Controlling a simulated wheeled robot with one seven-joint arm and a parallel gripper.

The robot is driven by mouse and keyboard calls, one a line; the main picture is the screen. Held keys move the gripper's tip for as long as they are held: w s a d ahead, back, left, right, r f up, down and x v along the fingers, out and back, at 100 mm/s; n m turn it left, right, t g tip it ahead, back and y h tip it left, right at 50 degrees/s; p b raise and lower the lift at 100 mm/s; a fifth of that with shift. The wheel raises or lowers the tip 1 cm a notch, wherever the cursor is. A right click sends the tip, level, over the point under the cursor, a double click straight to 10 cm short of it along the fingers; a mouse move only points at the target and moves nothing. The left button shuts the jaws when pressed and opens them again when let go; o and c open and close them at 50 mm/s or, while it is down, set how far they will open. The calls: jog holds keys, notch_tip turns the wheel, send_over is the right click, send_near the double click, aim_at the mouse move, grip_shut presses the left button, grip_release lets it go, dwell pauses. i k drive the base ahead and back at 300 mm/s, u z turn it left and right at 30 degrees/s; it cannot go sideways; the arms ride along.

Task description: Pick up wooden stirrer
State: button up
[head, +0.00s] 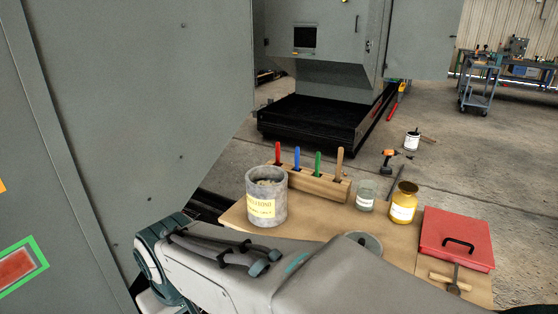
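A light wooden stick (340,161), which looks like the wooden stirrer, stands upright at the right end of a wooden block rack (304,182). Its lower end is hidden in the block. Red (278,153), blue (297,158) and green (318,164) handles stand in a row to its left in the same block. My arm crosses the lower foreground, in front of part of the table. My gripper is not in view, so its opening and contents do not show.
A grey labelled pot (267,199) stands left of the rack. A clear jar (367,195) and a yellow jar (404,203) stand to its right. A red case (457,238) and a wooden-handled tool (450,282) lie on the table's right side. A large grey panel (130,90) rises at left.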

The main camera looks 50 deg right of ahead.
aim_at(341, 151)
jog(key=z, duration=0.6)
jog(key=i, duration=1)
jog(key=z, duration=1.5)
jog(key=i, duration=0.45)
jog(key=z, duration=0.4)
